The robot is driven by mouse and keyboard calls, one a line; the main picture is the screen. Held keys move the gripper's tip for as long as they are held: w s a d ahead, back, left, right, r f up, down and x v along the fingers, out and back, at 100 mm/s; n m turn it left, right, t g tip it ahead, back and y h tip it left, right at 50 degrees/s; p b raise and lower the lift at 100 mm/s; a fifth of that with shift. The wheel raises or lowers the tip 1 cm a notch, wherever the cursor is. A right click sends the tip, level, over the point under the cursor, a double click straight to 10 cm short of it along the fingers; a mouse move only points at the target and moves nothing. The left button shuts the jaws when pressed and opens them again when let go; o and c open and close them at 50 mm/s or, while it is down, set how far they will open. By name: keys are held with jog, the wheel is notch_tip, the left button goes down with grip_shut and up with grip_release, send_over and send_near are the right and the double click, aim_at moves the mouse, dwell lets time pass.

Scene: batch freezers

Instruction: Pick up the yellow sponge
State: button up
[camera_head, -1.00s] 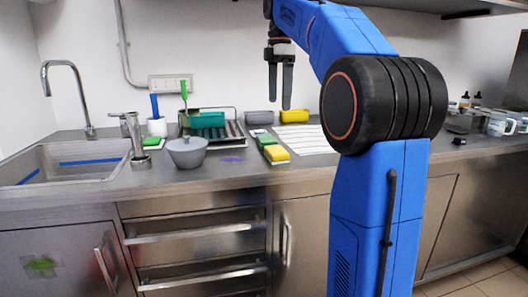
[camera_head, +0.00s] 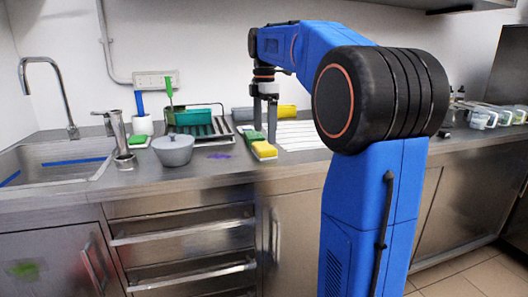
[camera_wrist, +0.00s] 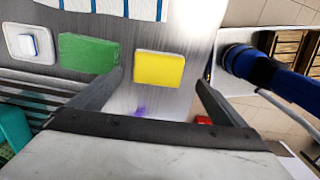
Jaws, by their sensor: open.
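The yellow sponge (camera_head: 264,150) lies on the steel counter near its front edge, with a green sponge (camera_head: 253,137) just behind it. In the wrist view the yellow sponge (camera_wrist: 158,69) lies flat, seen between my fingertips, with the green sponge (camera_wrist: 88,53) to its left. My gripper (camera_head: 265,136) points down over the sponges in the head view. In the wrist view my gripper (camera_wrist: 158,79) is open and empty, one finger to each side of the yellow sponge. I cannot tell the exact height left above it.
A yellow container (camera_head: 287,112) stands at the back. The sink (camera_head: 60,165) is at far left. A white block on a dish (camera_wrist: 28,44) lies beyond the green sponge.

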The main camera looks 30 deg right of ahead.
aim_at(264, 146)
jog(key=shift+w+f, duration=0.15)
jog(key=shift+f, duration=2.5)
jog(key=c, duration=1.1)
